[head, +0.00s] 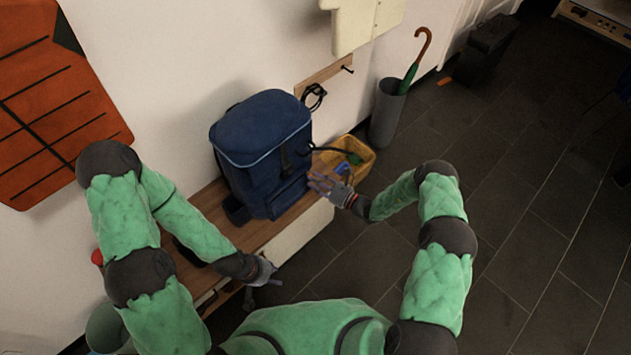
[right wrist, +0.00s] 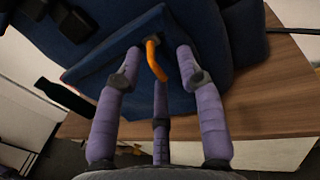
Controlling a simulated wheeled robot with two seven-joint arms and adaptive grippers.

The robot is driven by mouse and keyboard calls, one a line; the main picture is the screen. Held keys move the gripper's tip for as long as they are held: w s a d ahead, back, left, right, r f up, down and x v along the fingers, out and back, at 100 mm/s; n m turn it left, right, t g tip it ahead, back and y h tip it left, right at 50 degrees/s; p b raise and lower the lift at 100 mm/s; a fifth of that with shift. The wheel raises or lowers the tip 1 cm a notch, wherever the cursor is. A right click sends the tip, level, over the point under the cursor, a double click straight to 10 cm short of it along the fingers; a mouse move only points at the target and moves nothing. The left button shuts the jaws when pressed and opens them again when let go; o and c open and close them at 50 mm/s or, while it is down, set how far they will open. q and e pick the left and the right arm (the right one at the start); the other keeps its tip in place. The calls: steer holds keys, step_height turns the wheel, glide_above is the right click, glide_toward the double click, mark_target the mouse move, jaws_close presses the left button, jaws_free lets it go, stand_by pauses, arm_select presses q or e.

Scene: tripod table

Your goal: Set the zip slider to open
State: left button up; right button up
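The blue backpack (head: 262,140) stands upright on a wooden bench against the wall. In the right wrist view, an orange zip pull (right wrist: 155,60) shows against the blue cloth (right wrist: 105,65) of the bag. My right gripper (right wrist: 159,56) is at the front of the bag, with its purple fingers spread on both sides of the pull. The fingers look apart from the pull; contact is hard to tell. In the head view my right gripper (head: 322,184) is beside the bag's lower front. My left gripper (head: 264,272) is low, near the bench's front edge, away from the bag; its fingers are too small to read.
The wooden bench (head: 210,200) runs along the wall. A yellow crate (head: 362,158) with things in it stands right of the bag, close to my right gripper. A grey umbrella stand (head: 386,115) is behind it. The dark tiled floor (head: 520,230) at right is clear.

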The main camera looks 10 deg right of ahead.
steer(key=v, duration=1.2)
stand_by(0.3)
steer(key=shift+a, duration=0.1)
steer(key=s+a+f+n+g+h, duration=0.1)
steer(key=s+a+n+g, duration=0.25)
steer(key=s, duration=0.25)
steer(key=s+a+f+n+g, duration=0.1)
steer(key=s+a+n+g, duration=0.3)
steer(key=s, duration=0.3)
steer(key=s+a+f+n+g+h, duration=0.1)
steer(key=s+a+f+n+g, duration=0.15)
steer(key=s+g, duration=0.35)
steer(key=s+d+n+g+h+p, duration=0.1)
steer(key=s+d+n+g+h, duration=0.15)
steer(key=s+n+h, duration=0.35)
steer(key=shift+w+d+r+n+t+h, duration=0.1)
steer(key=shift+w+r+n+t+h, duration=0.15)
steer(key=shift+r+n+t, duration=0.8)
steer(key=shift+w+r+n+t+h, duration=0.3)
steer(key=shift+n+t, duration=0.2)
steer(key=shift+n, duration=1.2)
steer(key=shift+w+d+r+n+t+h, duration=0.1)
steer(key=shift+w+r+n+t+h, duration=0.15)
steer(key=shift+r+n+t, duration=0.8)
